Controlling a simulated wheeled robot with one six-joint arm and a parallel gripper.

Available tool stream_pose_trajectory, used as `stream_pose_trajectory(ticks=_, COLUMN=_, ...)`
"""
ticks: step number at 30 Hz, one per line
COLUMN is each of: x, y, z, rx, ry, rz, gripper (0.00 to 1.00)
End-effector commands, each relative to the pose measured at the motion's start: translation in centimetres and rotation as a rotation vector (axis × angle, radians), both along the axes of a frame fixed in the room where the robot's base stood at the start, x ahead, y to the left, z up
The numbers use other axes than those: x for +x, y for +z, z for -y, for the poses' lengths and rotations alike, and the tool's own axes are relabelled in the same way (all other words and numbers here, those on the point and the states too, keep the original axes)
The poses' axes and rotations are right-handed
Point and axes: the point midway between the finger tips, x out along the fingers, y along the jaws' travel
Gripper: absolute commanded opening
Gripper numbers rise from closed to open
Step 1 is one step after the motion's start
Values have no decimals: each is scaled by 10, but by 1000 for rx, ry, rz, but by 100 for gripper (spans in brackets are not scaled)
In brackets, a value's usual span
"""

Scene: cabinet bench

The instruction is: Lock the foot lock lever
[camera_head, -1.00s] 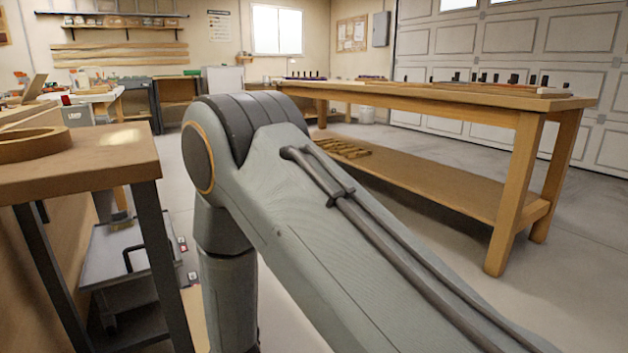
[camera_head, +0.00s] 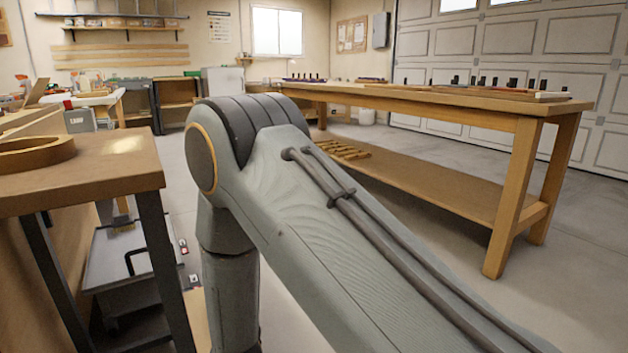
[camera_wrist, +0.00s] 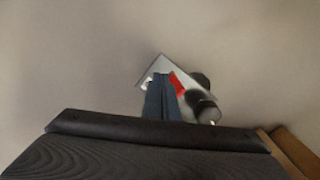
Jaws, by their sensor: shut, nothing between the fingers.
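In the wrist view, a small red lever (camera_wrist: 178,84) shows beside a pale metal plate (camera_wrist: 186,72). Dark round parts (camera_wrist: 201,102) that look like caster wheels sit just right of it. My gripper (camera_wrist: 162,78) is shut and empty, its dark fingers pointing at the plate just left of the red lever. The fingers cover part of the plate, and I cannot tell whether they touch the lever. In the head view my gripper is out of sight, and I cannot make out the lever there.
In the head view, a wooden-topped bench (camera_head: 90,172) with dark legs stands close on the left. A grey cart-like unit (camera_head: 125,262) sits low behind its legs. A long wooden workbench (camera_head: 450,107) stands at the right. The floor (camera_head: 385,265) in front of it is clear.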

Motion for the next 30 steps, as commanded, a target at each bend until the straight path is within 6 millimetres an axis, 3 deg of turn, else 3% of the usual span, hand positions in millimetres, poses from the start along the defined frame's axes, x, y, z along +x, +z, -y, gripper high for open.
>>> stream_pose_trajectory(ticks=11, x=1, y=10, z=3, rx=0, ry=0, rz=0, gripper=0)
stream_pose_trajectory(ticks=30, x=1, y=56, z=3, rx=1, ry=0, rz=0, gripper=0)
